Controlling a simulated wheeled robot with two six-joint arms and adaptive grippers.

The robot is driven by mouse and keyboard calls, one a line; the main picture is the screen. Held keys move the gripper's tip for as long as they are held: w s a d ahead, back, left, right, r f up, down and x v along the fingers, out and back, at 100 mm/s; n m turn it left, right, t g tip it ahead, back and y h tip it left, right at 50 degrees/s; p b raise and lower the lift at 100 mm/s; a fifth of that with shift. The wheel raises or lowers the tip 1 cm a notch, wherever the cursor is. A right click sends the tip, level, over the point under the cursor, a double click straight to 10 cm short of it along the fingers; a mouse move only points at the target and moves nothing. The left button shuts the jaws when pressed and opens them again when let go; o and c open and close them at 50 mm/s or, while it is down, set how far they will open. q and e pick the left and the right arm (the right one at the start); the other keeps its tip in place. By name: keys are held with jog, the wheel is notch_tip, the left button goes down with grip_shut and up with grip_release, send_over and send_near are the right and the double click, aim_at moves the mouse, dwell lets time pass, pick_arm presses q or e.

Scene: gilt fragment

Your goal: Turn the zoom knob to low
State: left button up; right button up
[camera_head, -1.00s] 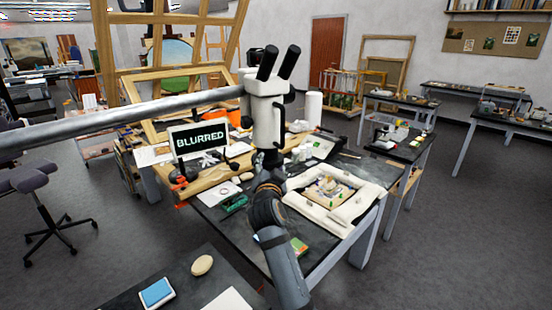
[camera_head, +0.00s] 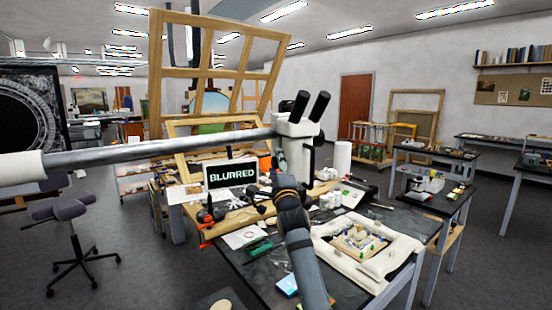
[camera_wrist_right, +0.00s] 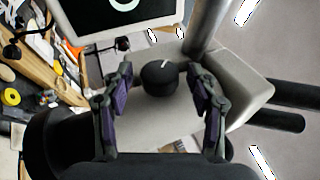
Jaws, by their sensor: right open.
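The zoom knob (camera_wrist_right: 158,77) is a round black knob with a white pointer line, on the pale side of the microscope head. The line points up and right in the wrist view. The white microscope (camera_head: 296,130) with two black eyepieces hangs on a metal boom. My right gripper (camera_wrist_right: 161,92) is open, with one finger on each side of the knob and visible gaps between. In the head view my right gripper (camera_head: 282,160) is at the microscope, and the knob is hidden there. A screen (camera_head: 230,173) reads "BLURRED". My left gripper is out of view.
The metal boom (camera_head: 160,152) crosses from the left to the microscope. A padded white frame (camera_head: 322,229) holding a fragment lies on the dark table at right. A stool (camera_head: 70,213) stands on the floor at left.

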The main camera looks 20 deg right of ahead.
jog(key=shift+w+d+r, duration=0.1)
jog(key=shift+w+r, duration=0.1)
jog(key=shift+w, duration=0.35)
jog(key=shift+c, duration=0.4)
jog(key=c, duration=1.1)
jog(key=g+p, duration=0.1)
jog(key=p, duration=0.3)
jog(key=r+g+p, duration=0.1)
jog(key=g+p, duration=0.1)
jog(key=p, duration=0.2)
jog(key=shift+r+n+y, duration=0.1)
jog(key=shift+n+y, duration=0.3)
jog(key=n+g+p, duration=0.1)
jog(key=g+p, duration=0.3)
jog(key=p, duration=0.5)
jog(key=shift+f, duration=0.2)
jog(key=shift+f+g+p, duration=0.35)
jog(key=shift+g+p, duration=0.6)
jog(key=shift+g, duration=0.25)
jog(key=shift+f, duration=0.1)
